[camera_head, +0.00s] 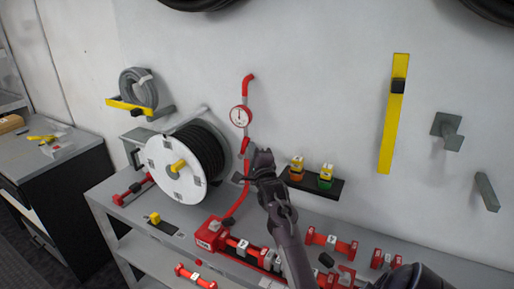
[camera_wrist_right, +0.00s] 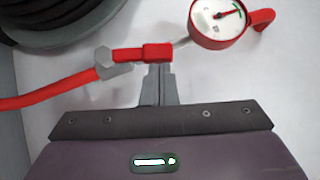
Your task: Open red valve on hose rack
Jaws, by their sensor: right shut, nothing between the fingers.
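The red valve handle (camera_wrist_right: 148,53) is a short bar on a grey fitting, between the red hose and the gauge in the right wrist view. In the head view, the red valve (camera_head: 244,146) is on the upright red pipe below the gauge. My left gripper is not in view.
A round gauge (camera_head: 240,116) sits above the valve. A white hose reel (camera_head: 176,170) stands to the left. A small black shelf (camera_head: 314,184) with coloured items is just right of my gripper. Red fittings (camera_head: 240,246) crowd the bench below.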

